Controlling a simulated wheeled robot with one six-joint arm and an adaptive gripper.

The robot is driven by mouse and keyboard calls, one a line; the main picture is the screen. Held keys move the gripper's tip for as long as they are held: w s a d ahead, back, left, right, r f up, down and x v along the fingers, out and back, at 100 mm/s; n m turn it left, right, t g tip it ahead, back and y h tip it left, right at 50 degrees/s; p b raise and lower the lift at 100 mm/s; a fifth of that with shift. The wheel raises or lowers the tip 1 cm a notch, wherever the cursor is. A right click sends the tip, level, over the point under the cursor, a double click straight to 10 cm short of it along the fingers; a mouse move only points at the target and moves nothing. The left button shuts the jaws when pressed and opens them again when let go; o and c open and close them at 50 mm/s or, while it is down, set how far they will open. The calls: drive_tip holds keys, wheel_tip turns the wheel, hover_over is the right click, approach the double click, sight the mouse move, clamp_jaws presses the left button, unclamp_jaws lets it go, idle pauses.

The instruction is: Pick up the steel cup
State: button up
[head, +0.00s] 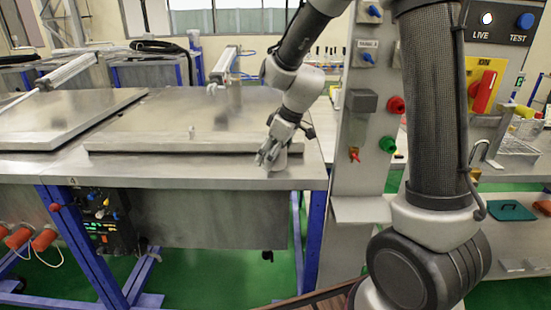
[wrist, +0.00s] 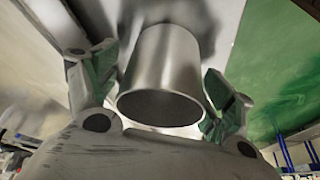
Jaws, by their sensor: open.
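The steel cup (wrist: 163,65) shows in the wrist view between the two fingers of my open gripper (wrist: 155,85). Its round rim faces the camera, and a gap shows on each side between cup and fingers. In the head view my gripper (head: 270,153) is low over the right end of the steel bench (head: 312,172), beside the flat lid. The cup is mostly hidden there behind my gripper; a grey patch just right of the fingers may be part of it.
A wide steel lid (head: 160,130) lies shut left of my gripper, with another lid (head: 60,115) farther left. A panel post (head: 357,205) with red and green knobs stands close on the right. The bench's front edge is near my gripper.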

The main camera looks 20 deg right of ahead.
drive_tip(key=c, duration=1.1)
drive_tip(key=shift+r, duration=0.1)
